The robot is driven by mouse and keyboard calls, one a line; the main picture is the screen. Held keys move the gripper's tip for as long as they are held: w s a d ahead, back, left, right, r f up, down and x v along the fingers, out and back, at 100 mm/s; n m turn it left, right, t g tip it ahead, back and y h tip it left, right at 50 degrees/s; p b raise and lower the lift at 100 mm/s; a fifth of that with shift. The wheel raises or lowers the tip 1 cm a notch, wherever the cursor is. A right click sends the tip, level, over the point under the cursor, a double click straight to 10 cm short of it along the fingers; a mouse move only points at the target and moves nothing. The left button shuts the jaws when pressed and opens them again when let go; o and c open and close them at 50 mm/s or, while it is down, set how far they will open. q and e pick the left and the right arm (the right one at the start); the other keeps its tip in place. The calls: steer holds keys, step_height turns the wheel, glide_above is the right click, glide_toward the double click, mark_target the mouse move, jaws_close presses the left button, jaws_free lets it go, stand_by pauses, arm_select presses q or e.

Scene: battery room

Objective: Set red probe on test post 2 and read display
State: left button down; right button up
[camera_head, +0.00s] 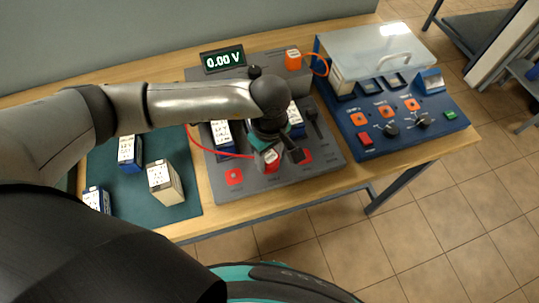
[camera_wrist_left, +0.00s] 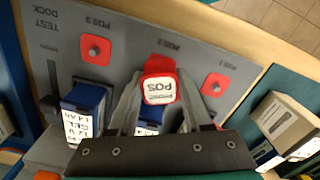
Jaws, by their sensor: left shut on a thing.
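My left gripper (camera_head: 280,155) is over the front of the grey test dock (camera_head: 215,160). It is shut on the red probe (camera_head: 268,160), whose white "POS" label faces up in the left wrist view (camera_wrist_left: 159,90). A red cable runs left from the probe. The probe is in line with the middle post position, marked POS 2; it hides that post, so contact cannot be told. The POS 1 post (camera_wrist_left: 215,85) and POS 3 post (camera_wrist_left: 96,50) show bare on either side. The display (camera_head: 223,60) reads 0.00 V. My right gripper is out of view.
Blue cells (camera_head: 222,133) stand in the dock behind the posts. More cells, blue and beige (camera_head: 165,182), stand on the green mat (camera_head: 185,211) at left. A blue console (camera_head: 385,115) with a clear-lidded box is at right. An orange plug (camera_head: 293,60) sits behind.

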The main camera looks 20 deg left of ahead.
mark_target(270, 156)
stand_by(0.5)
arm_select(q)
steer(key=shift+f+b, duration=0.7)
steer(key=shift+b, duration=0.1)
steer(key=c, duration=0.6)
jaws_free()
steer(key=shift+r, duration=0.1)
steer(key=shift+r+p, duration=3.75)
steer(key=shift+r, duration=1.75)
